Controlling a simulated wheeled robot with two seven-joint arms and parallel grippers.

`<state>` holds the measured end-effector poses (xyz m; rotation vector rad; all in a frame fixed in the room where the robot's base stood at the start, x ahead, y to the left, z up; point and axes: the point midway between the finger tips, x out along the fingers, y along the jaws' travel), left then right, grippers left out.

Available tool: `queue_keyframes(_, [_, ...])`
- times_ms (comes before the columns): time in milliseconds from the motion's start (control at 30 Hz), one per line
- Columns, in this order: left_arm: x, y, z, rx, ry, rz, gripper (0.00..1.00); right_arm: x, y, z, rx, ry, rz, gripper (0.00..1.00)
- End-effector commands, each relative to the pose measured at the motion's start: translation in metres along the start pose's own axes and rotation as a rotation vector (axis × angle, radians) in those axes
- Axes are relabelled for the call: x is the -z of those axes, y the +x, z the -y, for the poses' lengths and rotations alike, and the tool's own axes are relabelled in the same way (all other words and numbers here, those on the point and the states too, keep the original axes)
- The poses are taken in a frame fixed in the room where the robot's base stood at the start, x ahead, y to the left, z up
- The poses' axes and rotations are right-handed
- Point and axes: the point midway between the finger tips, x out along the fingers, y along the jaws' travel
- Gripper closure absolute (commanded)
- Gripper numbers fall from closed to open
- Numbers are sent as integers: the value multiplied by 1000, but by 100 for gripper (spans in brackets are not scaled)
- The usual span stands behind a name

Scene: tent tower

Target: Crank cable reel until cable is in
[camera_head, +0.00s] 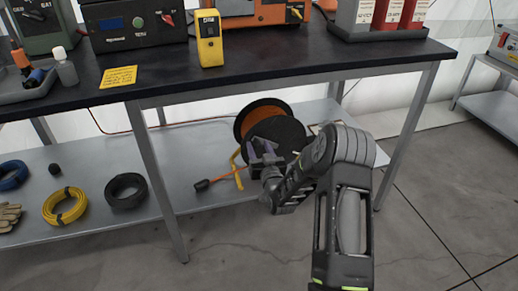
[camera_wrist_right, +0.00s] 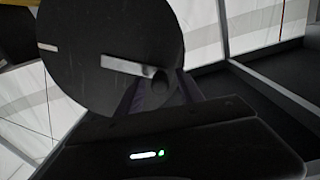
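The cable reel (camera_head: 285,130) stands on the lower shelf, with a dark round flange and orange cable (camera_head: 258,112) wound behind it. A cable end with a dark plug (camera_head: 202,185) lies on the shelf at the reel's left. In the right wrist view the flange (camera_wrist_right: 105,50) fills the upper left, with a light crank bar (camera_wrist_right: 122,66) and a dark knob (camera_wrist_right: 160,88). My right gripper (camera_head: 262,148) is at the reel's front. Its fingers (camera_wrist_right: 158,92) are apart, one on each side of the knob, with gaps seemingly showing. My left gripper is out of view.
The black worktop (camera_head: 300,68) overhangs the shelf, and a table leg (camera_head: 163,180) stands left of the reel. A yellow coil (camera_head: 66,206), a black coil (camera_head: 126,191) and a blue coil (camera_head: 12,175) lie further left. The floor in front is clear.

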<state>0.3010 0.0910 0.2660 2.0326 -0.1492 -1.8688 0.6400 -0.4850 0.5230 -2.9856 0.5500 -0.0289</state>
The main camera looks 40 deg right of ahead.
Motion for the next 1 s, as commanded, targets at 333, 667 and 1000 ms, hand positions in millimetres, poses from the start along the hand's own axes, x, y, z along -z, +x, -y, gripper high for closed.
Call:
queue_keyframes(333, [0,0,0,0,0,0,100,0,0,0,0,0,0,84])
queue_keyframes(667, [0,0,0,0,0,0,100,0,0,0,1,0,0,100])
queue_keyframes(1000, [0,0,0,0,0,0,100,0,0,1,1,1,0,100])
